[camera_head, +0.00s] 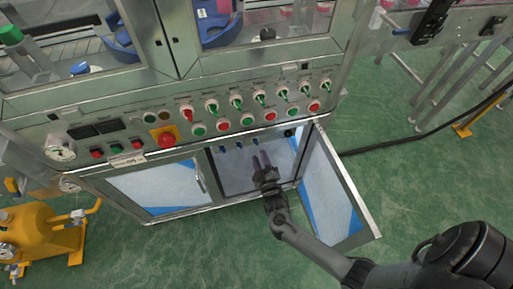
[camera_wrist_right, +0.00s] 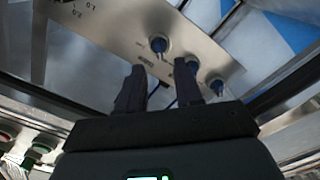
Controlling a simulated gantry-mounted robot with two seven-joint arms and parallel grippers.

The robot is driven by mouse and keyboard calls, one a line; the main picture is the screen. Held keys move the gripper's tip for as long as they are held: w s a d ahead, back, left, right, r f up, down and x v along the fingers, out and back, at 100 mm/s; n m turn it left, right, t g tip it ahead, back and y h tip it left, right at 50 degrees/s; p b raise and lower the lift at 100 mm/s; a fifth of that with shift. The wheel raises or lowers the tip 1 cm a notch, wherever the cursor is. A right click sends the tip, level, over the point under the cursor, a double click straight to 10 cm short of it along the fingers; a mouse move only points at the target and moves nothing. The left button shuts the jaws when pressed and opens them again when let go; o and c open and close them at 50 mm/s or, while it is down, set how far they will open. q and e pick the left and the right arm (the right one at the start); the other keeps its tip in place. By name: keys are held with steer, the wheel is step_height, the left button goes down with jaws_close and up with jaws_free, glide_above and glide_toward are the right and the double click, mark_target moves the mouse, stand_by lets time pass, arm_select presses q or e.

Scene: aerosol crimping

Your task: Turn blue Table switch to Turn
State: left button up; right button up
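Blue rotary switches sit in a row on a metal panel (camera_wrist_right: 112,32) inside the open lower cabinet. The wrist view shows a left one (camera_wrist_right: 158,44), a middle one (camera_wrist_right: 191,64) and a right one (camera_wrist_right: 216,86). Their labels are too small to read, so I cannot tell which is Table. In the head view they are small blue knobs (camera_head: 238,145) under the cabinet's top edge. My right gripper (camera_head: 261,156) reaches into the cabinet opening, its fingers apart and nothing between them. In the wrist view its fingertips (camera_wrist_right: 160,80) are close to the switches; contact is unclear. My left gripper is not in view.
The cabinet's right door (camera_head: 330,190) stands open beside my right arm. The left door (camera_head: 155,187) is closed. Above is a control panel with green and red knobs and a red emergency stop button (camera_head: 165,138). A yellow tank (camera_head: 40,232) stands at left. The green floor is clear in front.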

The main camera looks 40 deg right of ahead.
mark_target(256, 144)
steer(key=b+x, duration=0.1)
steer(key=x, duration=0.3)
steer(key=shift+w+d+f, duration=0.1)
steer(key=shift+b+x, duration=0.55)
steer(key=shift+x, duration=0.45)
jaws_close()
